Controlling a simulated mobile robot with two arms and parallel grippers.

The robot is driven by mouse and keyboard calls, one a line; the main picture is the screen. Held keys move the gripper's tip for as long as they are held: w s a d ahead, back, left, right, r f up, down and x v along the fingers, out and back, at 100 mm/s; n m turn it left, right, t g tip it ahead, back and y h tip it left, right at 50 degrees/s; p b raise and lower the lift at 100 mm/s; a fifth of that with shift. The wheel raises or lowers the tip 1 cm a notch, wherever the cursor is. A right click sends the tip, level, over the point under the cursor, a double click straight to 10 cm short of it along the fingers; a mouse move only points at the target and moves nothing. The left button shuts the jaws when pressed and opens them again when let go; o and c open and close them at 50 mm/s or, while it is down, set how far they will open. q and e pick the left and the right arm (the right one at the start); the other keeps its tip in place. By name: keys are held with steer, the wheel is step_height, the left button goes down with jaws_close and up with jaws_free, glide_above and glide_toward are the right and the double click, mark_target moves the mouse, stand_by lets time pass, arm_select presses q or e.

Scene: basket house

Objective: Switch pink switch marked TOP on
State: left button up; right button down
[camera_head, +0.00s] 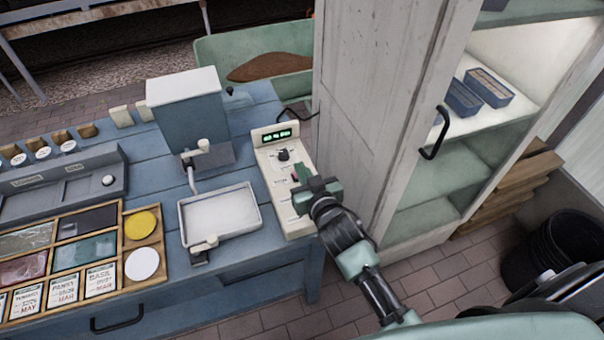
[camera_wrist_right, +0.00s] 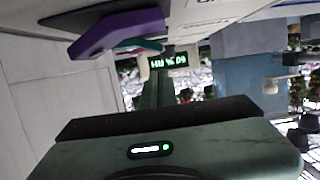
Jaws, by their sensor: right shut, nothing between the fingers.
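The white control panel (camera_head: 267,168) stands at the right end of the blue table, with a lit green display (camera_head: 276,135) and a dark knob (camera_head: 283,155). My right gripper (camera_head: 301,176) is shut and empty over the panel's right side, hiding part of it. In the right wrist view a purple lever-like piece (camera_wrist_right: 118,33) is large and close, at the upper left of my shut fingers (camera_wrist_right: 158,88). It may be the pink switch; no TOP marking is readable. A teal piece (camera_wrist_right: 140,44) shows just behind it. Contact with the fingers cannot be told. My left gripper is out of view.
A white cabinet (camera_head: 370,95) with a black handle (camera_head: 436,133) stands close right of the panel. A white tray (camera_head: 220,212) and a blue-grey box (camera_head: 190,110) are left of it. A wooden seed tray (camera_head: 128,265) is farther left.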

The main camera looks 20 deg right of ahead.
steer(key=shift+s+f, duration=0.1)
steer(key=shift+f, duration=0.9)
